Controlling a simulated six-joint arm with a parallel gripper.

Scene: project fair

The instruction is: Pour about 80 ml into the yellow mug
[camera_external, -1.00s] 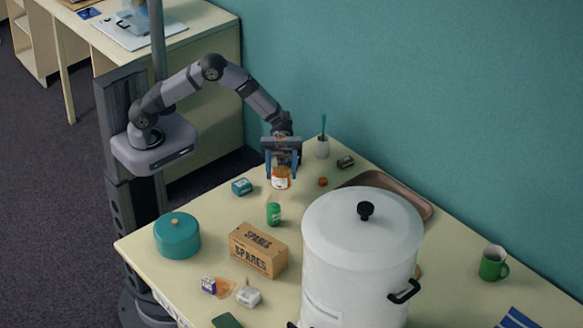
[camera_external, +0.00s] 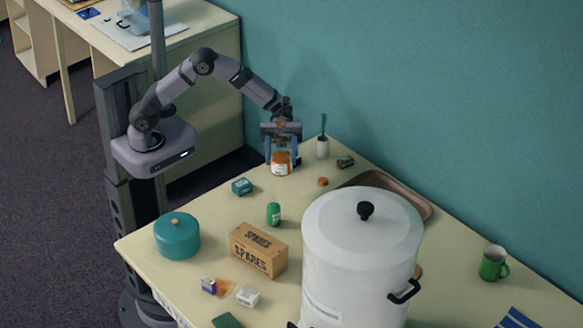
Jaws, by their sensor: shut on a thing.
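My gripper (camera_external: 282,160) is at the back of the table, its blue fingers pointing down. It is shut on a small jar (camera_external: 281,169) with orange contents and a pale label. The jar looks upright; I cannot tell whether it is clear of the table top. A small orange cap-like thing (camera_external: 323,182) lies on the table to its right. I see no yellow mug. A green mug (camera_external: 492,264) stands at the right, far from my gripper. A thin yellowish edge (camera_external: 419,271) shows beside the big pot, mostly hidden, and I cannot tell what it is.
A large white lidded pot (camera_external: 358,250) blocks the table's middle right, before a brown tray (camera_external: 424,208). A spares box (camera_external: 258,250), teal pot (camera_external: 177,238), green can (camera_external: 273,214) and blue box (camera_external: 242,187) stand left. A white cup (camera_external: 323,147) stands close beside my gripper.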

